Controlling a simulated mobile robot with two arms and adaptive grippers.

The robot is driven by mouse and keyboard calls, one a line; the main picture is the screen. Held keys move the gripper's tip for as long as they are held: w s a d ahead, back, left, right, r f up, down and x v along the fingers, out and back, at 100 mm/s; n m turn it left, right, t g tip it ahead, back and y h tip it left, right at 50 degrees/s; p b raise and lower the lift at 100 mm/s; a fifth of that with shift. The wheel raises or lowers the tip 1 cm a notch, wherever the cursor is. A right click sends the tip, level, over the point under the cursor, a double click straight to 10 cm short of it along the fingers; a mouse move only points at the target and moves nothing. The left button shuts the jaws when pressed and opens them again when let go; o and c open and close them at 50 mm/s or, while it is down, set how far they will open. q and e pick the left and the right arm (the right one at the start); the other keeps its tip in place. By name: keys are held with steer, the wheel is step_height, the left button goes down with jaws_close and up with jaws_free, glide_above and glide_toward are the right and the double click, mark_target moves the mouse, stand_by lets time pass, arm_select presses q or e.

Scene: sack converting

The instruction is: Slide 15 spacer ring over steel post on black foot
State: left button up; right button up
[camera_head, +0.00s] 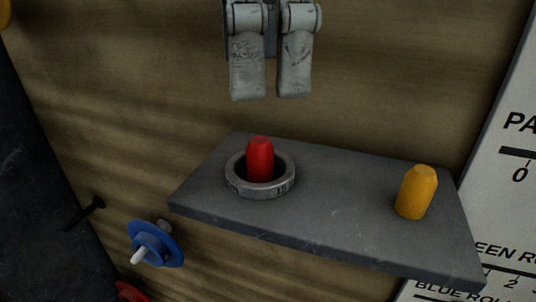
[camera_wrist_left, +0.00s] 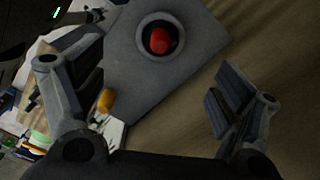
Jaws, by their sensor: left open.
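A grey spacer ring (camera_head: 235,184) lies flat on a dark grey shelf (camera_head: 330,225), around the base of an upright red peg (camera_head: 260,160). Its marking is small and seems to read 15. In the left wrist view the ring (camera_wrist_left: 146,24) also encircles the red peg (camera_wrist_left: 160,41). My left gripper (camera_head: 271,97) is open and empty, above and behind the ring in the head view, apart from it. In the left wrist view its fingers (camera_wrist_left: 155,85) are spread wide. I cannot make out a steel post on a black foot. My right gripper is not in view.
A yellow peg (camera_head: 417,192) stands at the shelf's right end. A blue round part (camera_head: 155,244) with a pale pin is at lower left, near a black pin (camera_head: 84,213) by a dark panel. A white printed board (camera_head: 515,215) is at right. The shelf's middle is clear.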

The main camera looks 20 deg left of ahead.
mark_target(260, 139)
arm_select(q)
steer(key=f, duration=0.1)
steer(key=s+f, duration=0.1)
steer(key=f, duration=0.1)
steer(key=shift+s, duration=0.15)
steer(key=shift+w+f+b, duration=0.35)
steer(key=shift+w+f, duration=0.35)
steer(key=shift+f, duration=0.25)
steer(key=shift+s+f, duration=0.1)
steer(key=shift+f, duration=0.25)
steer(key=shift+a+f+p, duration=0.1)
steer(key=shift+f+p, duration=0.25)
steer(key=shift+f, duration=1.65)
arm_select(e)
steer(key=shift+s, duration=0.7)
arm_select(q)
steer(key=shift+c, duration=0.3)
steer(key=shift+c, duration=1.2)
steer(key=c, duration=0.9)
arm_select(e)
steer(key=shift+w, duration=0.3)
arm_select(q)
steer(key=shift+r, duration=0.15)
steer(key=shift+c, duration=0.2)
